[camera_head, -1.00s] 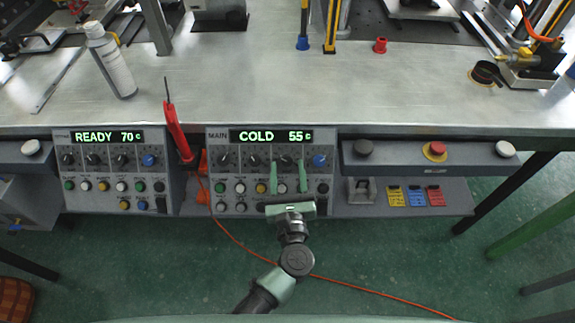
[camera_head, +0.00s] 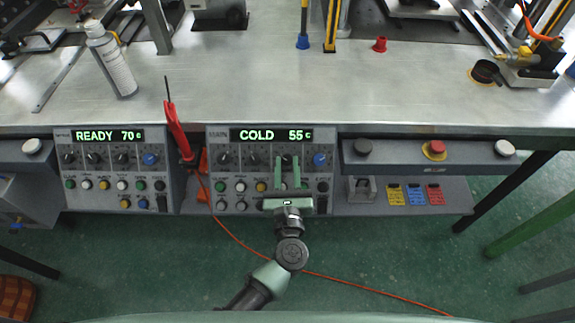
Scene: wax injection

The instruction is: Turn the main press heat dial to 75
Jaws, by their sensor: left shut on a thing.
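The MAIN press panel (camera_head: 214,182) is on the front of the bench. Its green display (camera_head: 271,135) reads COLD 55 c. Below the display is a row of dials: several dark ones and a blue one (camera_head: 320,159) at the right end. My left gripper (camera_head: 287,160) is in front of this panel, its two green fingers pointing up. It is shut on the third dial (camera_head: 287,158) from the left, one finger on each side. The fingers partly hide this dial and the buttons below it. The dial labels are too small to read. My right gripper is not in view.
A second panel (camera_head: 112,180) at left reads READY 70 c. A red soldering-iron-like tool (camera_head: 177,130) stands between the panels, its orange cable trailing over the floor. Right of the MAIN panel are a red button (camera_head: 435,149) and coloured tags. A spray bottle (camera_head: 111,60) stands on the bench.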

